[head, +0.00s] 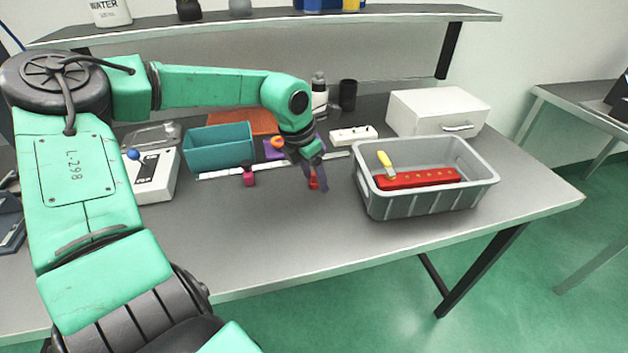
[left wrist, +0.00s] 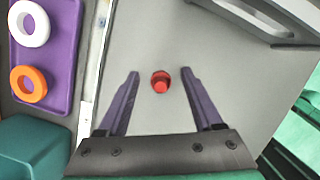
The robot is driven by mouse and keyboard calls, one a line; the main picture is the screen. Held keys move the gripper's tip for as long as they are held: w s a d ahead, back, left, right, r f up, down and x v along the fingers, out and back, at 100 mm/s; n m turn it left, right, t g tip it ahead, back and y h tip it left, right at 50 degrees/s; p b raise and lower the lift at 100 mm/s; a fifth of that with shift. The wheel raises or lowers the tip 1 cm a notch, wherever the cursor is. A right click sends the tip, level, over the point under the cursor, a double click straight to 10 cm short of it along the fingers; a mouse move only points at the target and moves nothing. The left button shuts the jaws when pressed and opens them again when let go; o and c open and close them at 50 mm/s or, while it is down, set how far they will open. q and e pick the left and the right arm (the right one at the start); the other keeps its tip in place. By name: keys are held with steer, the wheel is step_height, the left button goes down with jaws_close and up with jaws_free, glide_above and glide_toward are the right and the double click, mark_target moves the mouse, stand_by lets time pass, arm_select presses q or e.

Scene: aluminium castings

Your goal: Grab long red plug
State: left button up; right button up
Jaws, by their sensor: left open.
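The red plug (head: 314,180) stands on the grey table, left of the grey crate. In the left wrist view the red plug (left wrist: 160,82) is seen from above as a round red piece. My left gripper (head: 318,184) is over it with its fingers pointing down. In the left wrist view my left gripper (left wrist: 158,82) is open, with one purple finger on each side of the plug and a gap on both sides. My right gripper is not in view.
A grey crate (head: 425,201) holding a red bar (head: 418,179) and a yellow-handled tool (head: 385,162) stands close on the right. A magenta piece (head: 249,176) and a teal bin (head: 219,148) are to the left. The front table area is clear.

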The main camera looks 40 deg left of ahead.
arm_select(q)
jaws_close()
steer(key=shift+r, duration=0.15)
